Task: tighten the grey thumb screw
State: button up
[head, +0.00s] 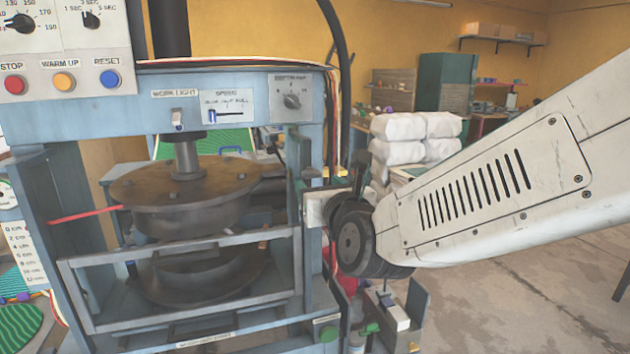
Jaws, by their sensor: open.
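I cannot make out the grey thumb screw in the head view; it may be hidden behind my arm or the press frame. My gripper (318,207) is at the right side of the blue-grey press (240,85), beside its right upright. It is open, though its fingertips are small and partly hidden by my wrist. I cannot tell whether it touches anything. The press has a round dark upper plate (185,185) on a shaft, above a lower round plate (200,275). A grey metal guard frame (180,320) stands in front of the plates.
A control panel with red (14,85), yellow (64,81) and blue (109,79) buttons is at the upper left. A small metal bracket (416,305) sits low at the press's right. White sacks (405,135) are stacked behind. Floor (520,300) at the right is clear.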

jog(key=v, duration=0.3)
jog(key=shift+s+d, duration=0.1)
jog(key=shift+s, duration=0.25)
jog(key=shift+c, duration=0.3)
